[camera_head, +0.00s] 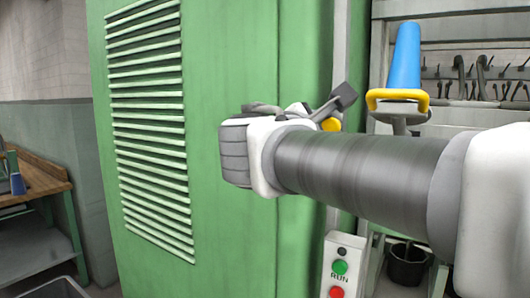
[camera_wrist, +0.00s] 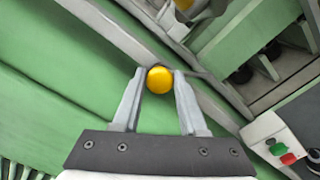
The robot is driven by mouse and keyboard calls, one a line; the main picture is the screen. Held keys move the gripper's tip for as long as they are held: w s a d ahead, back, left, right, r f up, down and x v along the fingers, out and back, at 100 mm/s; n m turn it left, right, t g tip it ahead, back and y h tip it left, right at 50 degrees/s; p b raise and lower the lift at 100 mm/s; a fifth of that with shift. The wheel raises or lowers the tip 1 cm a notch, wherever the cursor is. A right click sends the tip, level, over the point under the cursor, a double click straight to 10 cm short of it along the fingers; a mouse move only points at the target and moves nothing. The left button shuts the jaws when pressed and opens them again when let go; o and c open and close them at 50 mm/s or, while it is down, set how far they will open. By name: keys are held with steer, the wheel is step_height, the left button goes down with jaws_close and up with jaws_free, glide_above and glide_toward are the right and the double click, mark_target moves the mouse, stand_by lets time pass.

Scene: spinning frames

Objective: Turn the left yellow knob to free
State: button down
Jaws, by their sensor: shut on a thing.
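A round yellow knob (camera_wrist: 159,79) sits between the two fingertips of my gripper (camera_wrist: 159,74) in the wrist view, with a finger against each side. In the head view a small part of yellow (camera_head: 331,124) shows beside my gripper (camera_head: 325,112), at the right edge of the green cabinet; my wrist and arm hide the rest. The knob's mount is hidden, and I cannot read its turn position. A second yellow piece (camera_wrist: 184,4) is cut off at the top of the wrist view.
The green cabinet (camera_head: 225,230) with louvres stands behind my arm. A control box (camera_head: 342,248) with green and red buttons is below. A dark bucket (camera_head: 408,265) is low behind.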

steer(key=shift+f+m+b, duration=0.2)
steer(key=shift+m+b, duration=3.3)
steer(key=shift+b, duration=0.6)
steer(key=shift+r, duration=0.1)
steer(key=c, duration=0.8)
jaws_free()
steer(key=shift+o, duration=0.2)
steer(key=shift+s, duration=0.15)
